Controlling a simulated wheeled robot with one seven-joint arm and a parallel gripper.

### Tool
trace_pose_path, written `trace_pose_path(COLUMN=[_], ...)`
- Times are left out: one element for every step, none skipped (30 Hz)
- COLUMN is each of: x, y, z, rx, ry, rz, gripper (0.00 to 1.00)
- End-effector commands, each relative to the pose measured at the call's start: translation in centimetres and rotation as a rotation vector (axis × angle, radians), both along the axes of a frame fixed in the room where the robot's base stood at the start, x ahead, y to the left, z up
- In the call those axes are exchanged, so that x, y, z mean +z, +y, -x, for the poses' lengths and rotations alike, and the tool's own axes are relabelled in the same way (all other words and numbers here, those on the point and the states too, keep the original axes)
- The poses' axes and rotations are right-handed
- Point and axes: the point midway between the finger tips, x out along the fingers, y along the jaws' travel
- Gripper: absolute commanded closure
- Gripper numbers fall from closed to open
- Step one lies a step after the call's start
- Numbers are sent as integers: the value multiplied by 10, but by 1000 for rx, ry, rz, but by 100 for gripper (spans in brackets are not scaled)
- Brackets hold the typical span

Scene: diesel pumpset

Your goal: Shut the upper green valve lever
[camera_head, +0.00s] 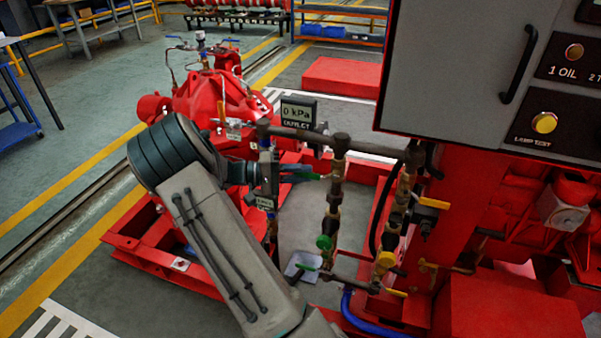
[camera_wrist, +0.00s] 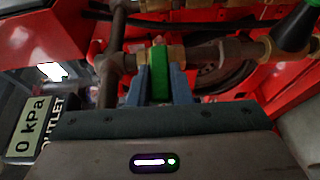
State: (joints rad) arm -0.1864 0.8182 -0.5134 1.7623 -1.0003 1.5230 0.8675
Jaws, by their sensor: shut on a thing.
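The upper green valve lever (camera_wrist: 159,73) shows in the wrist view between the two fingers of my gripper (camera_wrist: 160,88). The fingers are shut on it, one on each side. The lever stands out across its pipe, toward my gripper. In the head view my gripper (camera_head: 303,173) reaches from the left to the upper part of the dark vertical pipe (camera_head: 334,195). There only a small bit of green shows at the fingertips, and the upper valve is partly hidden.
A lower green valve (camera_head: 324,242) sits on the same pipe. A second pipe with yellow levers (camera_head: 433,203) stands close on the right. The outlet gauge (camera_head: 298,111) reads 0 kPa above my gripper. The grey control cabinet (camera_head: 450,70) is at the upper right.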

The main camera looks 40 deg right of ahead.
Motion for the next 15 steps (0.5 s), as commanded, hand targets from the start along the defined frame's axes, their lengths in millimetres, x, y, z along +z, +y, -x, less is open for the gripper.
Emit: trace_pose_path(x=[0, 0, 0, 0, 0, 0, 0, 0, 0, 0, 0, 0, 0, 0, 0], y=[0, 0, 0, 0, 0, 0, 0, 0, 0, 0, 0, 0, 0, 0, 0], z=[0, 0, 1, 1, 1, 1, 1, 1, 1, 1, 1, 1, 0, 0, 0], rx=[-2, -2, -2, -2, -2, -2, -2, -2, -2, -2, -2, -1, -1, -1, -1], ry=[2, 2, 2, 2, 2, 1, 1, 1, 1, 1, 1, 1, 0, 0, 0], rz=[0, 0, 0, 0, 0, -1, -1, -1, -1, -1, -1, -1, -1, -1, -1], gripper=[100, 100, 100, 100, 100, 100, 100, 100, 100, 74, 65, 60, 60, 60, 60])
